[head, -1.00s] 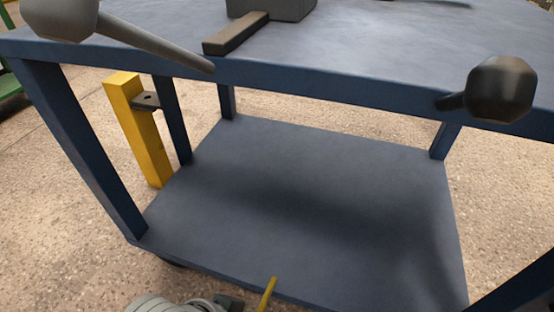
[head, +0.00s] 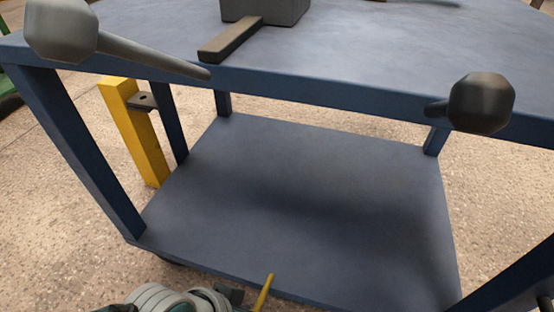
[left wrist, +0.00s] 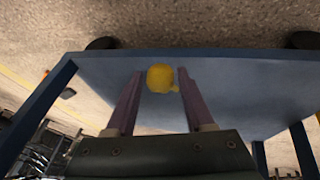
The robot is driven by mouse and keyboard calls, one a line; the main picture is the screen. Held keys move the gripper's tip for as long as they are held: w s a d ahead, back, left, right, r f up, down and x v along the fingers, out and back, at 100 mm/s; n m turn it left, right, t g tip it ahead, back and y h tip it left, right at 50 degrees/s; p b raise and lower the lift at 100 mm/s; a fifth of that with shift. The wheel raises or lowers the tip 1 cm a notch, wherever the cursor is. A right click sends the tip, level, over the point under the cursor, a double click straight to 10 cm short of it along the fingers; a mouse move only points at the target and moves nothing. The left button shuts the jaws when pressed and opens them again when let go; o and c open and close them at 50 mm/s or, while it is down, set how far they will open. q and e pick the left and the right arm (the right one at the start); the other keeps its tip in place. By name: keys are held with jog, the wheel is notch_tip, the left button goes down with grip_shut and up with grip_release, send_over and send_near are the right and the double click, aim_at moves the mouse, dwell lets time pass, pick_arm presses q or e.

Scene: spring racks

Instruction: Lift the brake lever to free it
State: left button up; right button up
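The brake lever shows in the head view as a thin yellow bar (head: 263,292) at the bottom edge, just in front of the blue cart's lower shelf. In the left wrist view its yellow rounded end (left wrist: 160,78) appears between my left gripper's two fingertips (left wrist: 160,72). My right gripper is not in view.
The blue cart (head: 300,200) has an empty lower shelf. On its top are a grey block (head: 265,10) and a dark bar (head: 230,38). Two dark-ended handles (head: 482,104) overhang the top's front edge. A yellow post (head: 135,132) stands by the left legs.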

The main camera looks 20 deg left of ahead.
pick_arm(q)
jog(key=shift+o, duration=0.7)
jog(key=shift+s, duration=0.1)
jog(key=shift+p+v, duration=4.55)
jog(key=shift+v, duration=0.4)
